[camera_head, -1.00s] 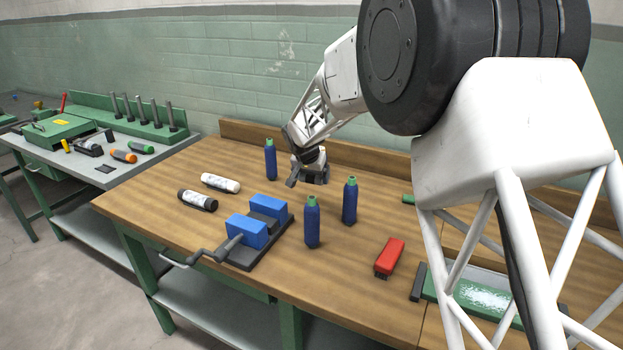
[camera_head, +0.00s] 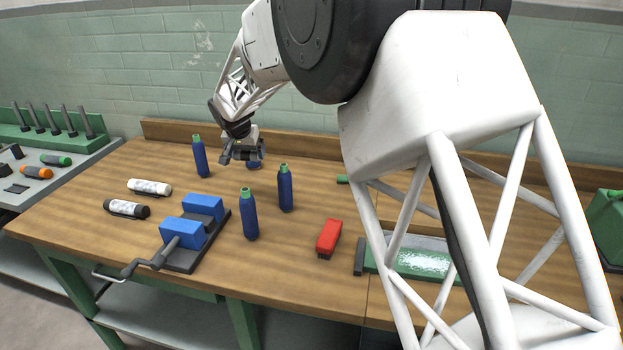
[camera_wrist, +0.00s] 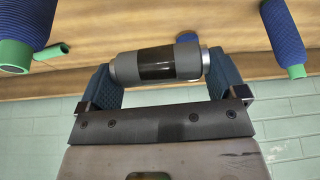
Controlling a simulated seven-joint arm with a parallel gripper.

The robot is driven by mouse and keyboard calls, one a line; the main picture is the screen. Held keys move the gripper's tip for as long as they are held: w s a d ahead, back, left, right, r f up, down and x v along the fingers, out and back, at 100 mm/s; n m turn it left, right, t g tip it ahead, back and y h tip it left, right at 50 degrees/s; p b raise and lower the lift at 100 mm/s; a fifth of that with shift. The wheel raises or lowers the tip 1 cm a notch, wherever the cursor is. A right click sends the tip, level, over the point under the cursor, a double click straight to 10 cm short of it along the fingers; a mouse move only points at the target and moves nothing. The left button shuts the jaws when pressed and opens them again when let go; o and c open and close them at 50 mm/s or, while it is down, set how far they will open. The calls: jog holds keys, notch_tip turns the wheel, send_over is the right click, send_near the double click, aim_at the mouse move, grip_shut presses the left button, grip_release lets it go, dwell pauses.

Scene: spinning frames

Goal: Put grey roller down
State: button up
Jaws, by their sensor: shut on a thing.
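In the wrist view, the grey roller (camera_wrist: 155,65) is a short cylinder with a black middle band and pale ends. My gripper (camera_wrist: 158,80) is shut on it, with one dark blue finger at each end. In the head view, my gripper (camera_head: 240,152) hangs above the back of the wooden table (camera_head: 90,200). The roller is small there and hard to tell from the gripper.
Blue bobbins with green tops stand at left (camera_head: 200,157), right (camera_head: 285,188) and front (camera_head: 249,215) of the gripper. White (camera_head: 149,187) and black (camera_head: 126,208) rollers, a blue-jawed vise (camera_head: 184,236) and a red block (camera_head: 328,236) lie farther forward.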

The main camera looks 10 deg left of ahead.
jog(key=w+d+m, duration=0.1)
jog(key=w+d, duration=0.2)
jog(key=d, duration=2.1)
jog(key=shift+h, duration=0.3)
jog(key=f, duration=1)
jog(key=shift+a, duration=0.2)
send_over(315, 176)
jog(key=s, duration=0.2)
jog(key=shift+x, duration=0.75)
jog(key=shift+s+f, duration=0.1)
jog(key=shift+f, duration=1.7)
jog(key=shift+f, duration=0.1)
